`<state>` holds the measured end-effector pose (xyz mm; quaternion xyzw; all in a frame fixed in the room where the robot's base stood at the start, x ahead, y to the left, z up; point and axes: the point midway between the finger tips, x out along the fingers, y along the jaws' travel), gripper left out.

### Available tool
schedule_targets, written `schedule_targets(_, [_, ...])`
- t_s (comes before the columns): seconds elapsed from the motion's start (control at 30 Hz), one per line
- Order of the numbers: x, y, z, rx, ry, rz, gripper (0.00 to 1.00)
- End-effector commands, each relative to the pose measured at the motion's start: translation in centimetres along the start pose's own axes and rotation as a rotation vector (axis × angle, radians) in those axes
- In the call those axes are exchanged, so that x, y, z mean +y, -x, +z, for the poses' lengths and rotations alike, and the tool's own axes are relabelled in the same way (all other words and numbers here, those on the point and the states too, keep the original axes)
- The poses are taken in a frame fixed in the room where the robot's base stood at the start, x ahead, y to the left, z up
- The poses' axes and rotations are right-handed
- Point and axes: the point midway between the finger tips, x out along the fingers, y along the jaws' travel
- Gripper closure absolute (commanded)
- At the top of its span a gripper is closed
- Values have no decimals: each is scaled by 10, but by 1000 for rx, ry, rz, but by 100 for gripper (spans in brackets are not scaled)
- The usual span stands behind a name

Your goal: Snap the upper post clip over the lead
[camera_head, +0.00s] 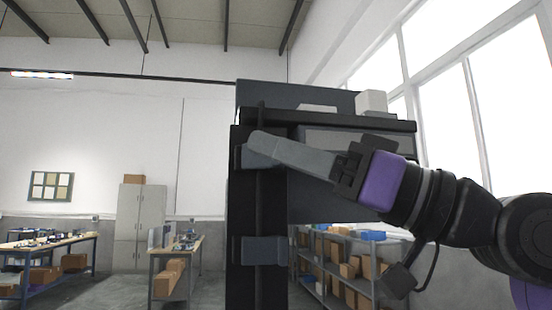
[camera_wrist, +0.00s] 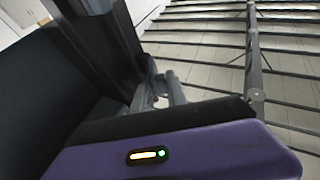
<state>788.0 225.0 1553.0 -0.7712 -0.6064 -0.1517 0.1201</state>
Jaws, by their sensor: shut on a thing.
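The upper post clip (camera_head: 240,157), a grey-blue piece, sits on the dark upright post (camera_head: 238,205) in the head view. My gripper (camera_head: 258,146) reaches in from the right with its long grey fingers shut at this clip, covering much of it. The lead (camera_head: 261,108) is a thin dark line running down the front of the post; it passes behind my fingers, so whether the clip is over it is hidden. A lower post clip (camera_head: 262,250) lies across the post below. In the wrist view my grey fingers (camera_wrist: 170,92) reach toward the dark post (camera_wrist: 108,45).
Shelves with cartons (camera_head: 345,265) stand behind. Workbenches (camera_head: 178,245) and a cabinet (camera_head: 140,225) are farther off at the left.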

Motion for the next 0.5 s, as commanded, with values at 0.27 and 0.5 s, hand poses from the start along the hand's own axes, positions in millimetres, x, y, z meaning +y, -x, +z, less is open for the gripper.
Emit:
schedule_targets(0.27, [5,-2,1,-2,-77,-171,100])
schedule_targets(0.5, [7,0,1,-1,-102,-253,100])
